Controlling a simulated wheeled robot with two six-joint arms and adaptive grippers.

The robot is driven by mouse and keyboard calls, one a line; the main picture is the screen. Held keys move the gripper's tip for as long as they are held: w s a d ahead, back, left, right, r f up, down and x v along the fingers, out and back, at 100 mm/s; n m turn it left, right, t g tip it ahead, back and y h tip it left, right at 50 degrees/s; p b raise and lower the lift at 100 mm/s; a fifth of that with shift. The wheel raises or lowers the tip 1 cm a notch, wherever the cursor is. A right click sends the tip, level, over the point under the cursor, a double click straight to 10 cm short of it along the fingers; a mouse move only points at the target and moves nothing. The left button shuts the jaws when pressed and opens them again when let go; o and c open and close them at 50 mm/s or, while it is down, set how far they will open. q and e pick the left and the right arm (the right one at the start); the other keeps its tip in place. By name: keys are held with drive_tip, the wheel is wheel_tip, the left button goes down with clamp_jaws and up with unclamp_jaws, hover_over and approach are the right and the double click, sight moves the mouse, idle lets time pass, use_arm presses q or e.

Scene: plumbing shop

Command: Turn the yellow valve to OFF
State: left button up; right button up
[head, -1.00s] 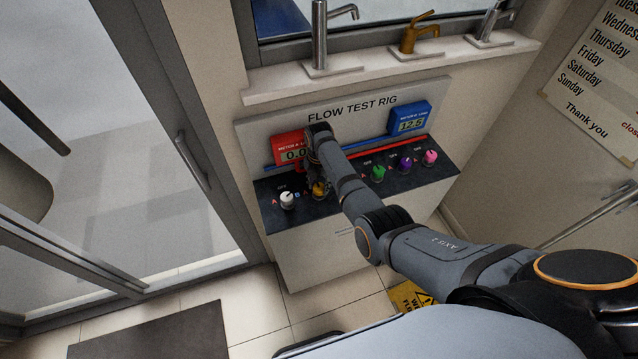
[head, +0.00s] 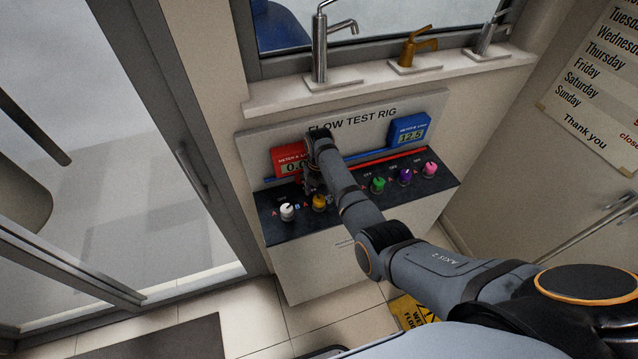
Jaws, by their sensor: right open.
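The yellow valve (head: 319,203) is a small knob on the dark shelf of the flow test rig, between the white valve (head: 287,211) and the green valve (head: 378,185). My right arm reaches in from the lower right. My right gripper (head: 309,188) points down just above and behind the yellow valve, open; I cannot tell whether it touches the knob. The arm hides part of the shelf right of the yellow valve. The valve's pointer direction is too small to read. My left gripper is out of view.
A red meter (head: 292,161), partly hidden by my arm, and a blue meter (head: 410,130) reading about 12.5 are on the backboard. Purple (head: 405,176) and pink (head: 429,169) valves sit at right. Taps (head: 320,50) stand on the sill above. A glass door is at left.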

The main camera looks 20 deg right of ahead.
sight(319, 199)
wheel_tip(319, 199, up, 10)
idle(0.6)
